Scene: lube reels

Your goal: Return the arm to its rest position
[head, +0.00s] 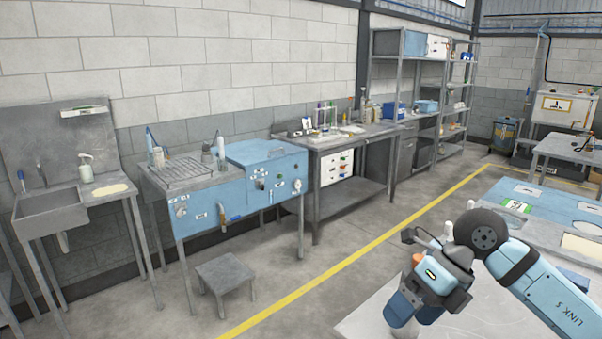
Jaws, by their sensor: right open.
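My right arm comes in from the lower right, with its blue link and dark round joint in front of a light worktop (365,318). My right gripper (425,290) is at the arm's folded end, over that worktop. It is open, and I see nothing held in it. Its fingertips are hard to make out at this angle. My left gripper is not in view.
A blue-topped bench (545,205) stands at right behind my arm. A sink (50,215), a blue workbench (265,152), a low stool (224,272) and shelves (455,95) line the wall. The floor along the yellow line (365,250) is clear.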

